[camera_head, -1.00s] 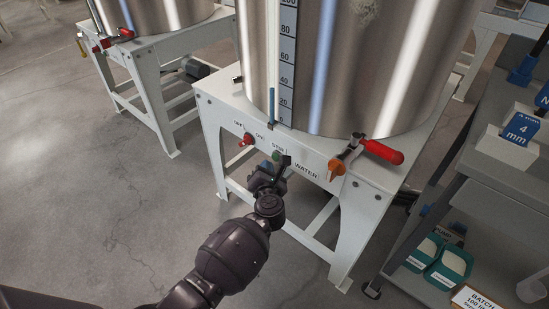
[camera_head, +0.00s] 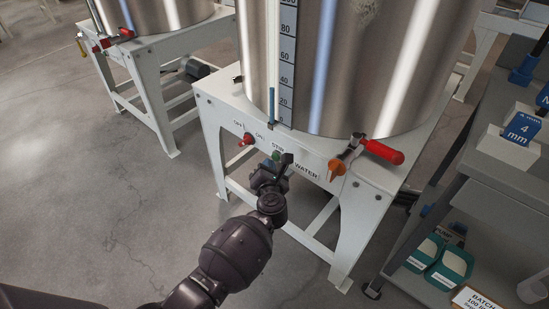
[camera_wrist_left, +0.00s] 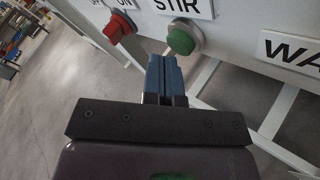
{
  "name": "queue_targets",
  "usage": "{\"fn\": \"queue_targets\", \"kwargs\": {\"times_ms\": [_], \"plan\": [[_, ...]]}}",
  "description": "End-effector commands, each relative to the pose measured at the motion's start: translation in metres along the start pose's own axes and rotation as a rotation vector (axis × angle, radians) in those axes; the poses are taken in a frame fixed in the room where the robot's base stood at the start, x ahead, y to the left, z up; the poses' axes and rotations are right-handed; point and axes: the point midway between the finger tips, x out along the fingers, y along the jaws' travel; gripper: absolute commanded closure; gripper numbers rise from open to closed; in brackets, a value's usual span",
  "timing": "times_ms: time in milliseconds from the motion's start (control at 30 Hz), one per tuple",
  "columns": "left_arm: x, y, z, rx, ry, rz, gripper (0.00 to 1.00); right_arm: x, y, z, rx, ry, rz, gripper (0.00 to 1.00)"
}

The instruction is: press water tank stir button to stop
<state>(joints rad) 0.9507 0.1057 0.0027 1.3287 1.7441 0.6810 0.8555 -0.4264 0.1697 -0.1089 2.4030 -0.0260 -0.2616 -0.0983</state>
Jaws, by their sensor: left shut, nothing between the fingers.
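The water tank (camera_head: 340,60) is a steel cylinder on a white stand with a WATER label (camera_head: 306,170). On the stand's front panel is the green STIR button (camera_head: 276,155), partly behind my gripper in the head view. The left wrist view shows the green button (camera_wrist_left: 183,40) whole, just beyond the fingertips, with a small gap seeming to remain. Left of it is a red OFF/ON switch (camera_head: 246,139), also in the left wrist view (camera_wrist_left: 118,27). My left gripper (camera_head: 281,160) is shut and empty, its blue fingers (camera_wrist_left: 163,62) pointing at the button. My right gripper is not in view.
Right of the label are an orange knob (camera_head: 336,168) and a red-handled valve (camera_head: 382,152). A grey shelf (camera_head: 470,215) with small boxes stands at the right. A second tank on a white stand (camera_head: 150,75) is at the back left. The floor at left is clear.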

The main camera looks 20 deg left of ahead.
Motion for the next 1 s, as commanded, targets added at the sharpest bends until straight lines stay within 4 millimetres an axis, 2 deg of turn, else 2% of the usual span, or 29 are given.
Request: {"fn": "queue_targets", "kwargs": {"times_ms": [1000], "plan": [[0.0065,-0.0044,0.0051,0.0,-0.001,0.0,1.0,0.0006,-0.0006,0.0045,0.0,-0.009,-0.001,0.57]]}}
